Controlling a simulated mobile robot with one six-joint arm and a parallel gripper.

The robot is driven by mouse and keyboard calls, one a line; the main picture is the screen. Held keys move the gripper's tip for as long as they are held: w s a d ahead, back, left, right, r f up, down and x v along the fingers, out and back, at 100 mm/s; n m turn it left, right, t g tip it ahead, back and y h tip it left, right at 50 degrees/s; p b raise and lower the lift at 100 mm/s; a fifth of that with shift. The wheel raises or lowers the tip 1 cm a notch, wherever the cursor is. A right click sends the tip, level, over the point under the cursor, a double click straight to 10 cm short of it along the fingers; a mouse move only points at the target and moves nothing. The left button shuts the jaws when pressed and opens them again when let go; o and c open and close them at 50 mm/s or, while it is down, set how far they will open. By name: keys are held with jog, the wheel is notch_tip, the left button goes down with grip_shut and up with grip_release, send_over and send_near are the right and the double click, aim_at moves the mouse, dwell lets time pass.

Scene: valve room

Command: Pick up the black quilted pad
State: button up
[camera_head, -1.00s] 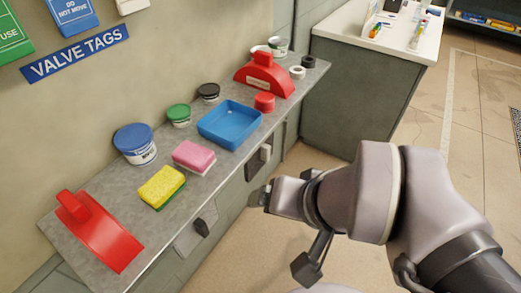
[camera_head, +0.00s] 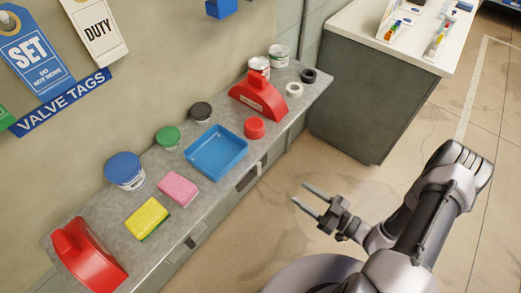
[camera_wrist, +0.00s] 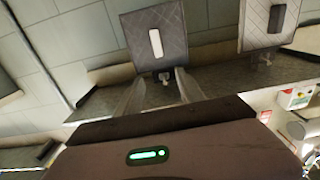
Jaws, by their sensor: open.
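The black quilted pad (camera_wrist: 173,22) appears in the wrist view as a dark, nearly square panel with a white grip bar in its middle. It is upright against the grey cabinet front, with a small hook or clip at its edge. In the head view it is a dark patch (camera_head: 246,181) below the bench edge, seen at a steep angle. My gripper (camera_head: 299,193) is open and empty, in front of the cabinet and apart from the pad. In the wrist view its blurred fingers (camera_wrist: 160,92) point towards the pad.
A lighter grey quilted pad (camera_wrist: 262,32) with a dark bar is beside it. The bench (camera_head: 118,215) above carries a blue tray (camera_head: 217,153), sponges, tubs and red holders. A grey cabinet with a white top (camera_head: 355,110) stands behind. The floor around my gripper is clear.

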aim_at(260, 165)
jog(key=b+x, duration=0.5)
jog(key=x, duration=1.2)
jog(key=shift+w+a+r, duration=0.1)
jog(key=shift+w+a, duration=0.05)
jog(key=shift+w, duration=0.05)
grip_shut()
